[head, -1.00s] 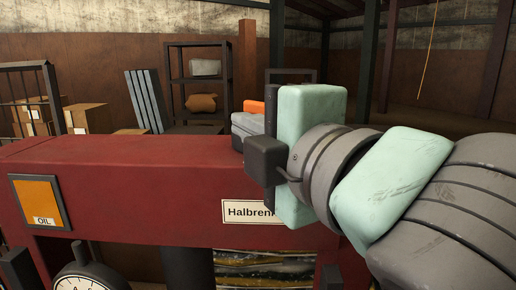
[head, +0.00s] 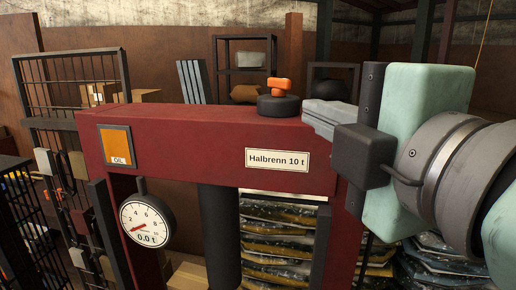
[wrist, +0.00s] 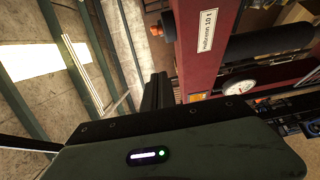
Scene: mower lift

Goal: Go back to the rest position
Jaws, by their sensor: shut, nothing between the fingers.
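My gripper (head: 318,112) is at the right in the head view, in front of the right end of the press's red beam (head: 200,122). Its grey fingers point left, are together and hold nothing. In the wrist view the dark fingers (wrist: 157,92) are closed, with the red beam (wrist: 206,45) beyond them to the right. I cannot tell how far the fingers are from the beam.
An orange-topped dark knob (head: 278,98) sits on the beam, left of my fingers. A dial gauge (head: 147,222) reading 0.0 t hangs below. Metal shelves (head: 245,70) and a barred rack (head: 75,85) stand behind. Stacked sheets (head: 280,240) show beneath the beam.

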